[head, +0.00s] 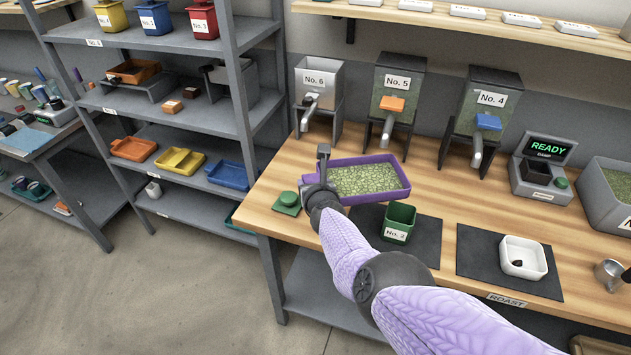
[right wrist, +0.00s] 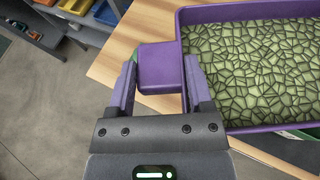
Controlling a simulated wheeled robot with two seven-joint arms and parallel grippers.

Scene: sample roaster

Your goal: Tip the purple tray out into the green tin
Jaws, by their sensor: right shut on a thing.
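The purple tray (head: 397,174) holds a layer of green beans (head: 362,179) and looks roughly level in the head view. In the right wrist view the tray (right wrist: 245,12) fills the upper right, with its beans (right wrist: 260,65) inside. My right gripper (head: 322,165) is shut on the tray's purple handle at its left end; the jaws (right wrist: 160,75) straddle the handle in the right wrist view. The green tin (head: 397,229), labelled No. 2, stands upright on a dark mat, just in front of the tray's right part. My left gripper is not in view.
A green lid-like block (head: 287,200) lies at the bench's left edge. A white dish (head: 524,262) with a dark item sits on another dark mat (head: 476,250). Hoppers No. 6 (head: 315,88), No. 5 (head: 397,95) and No. 4 (head: 484,110) stand behind. A grey shelf (head: 195,114) is at left.

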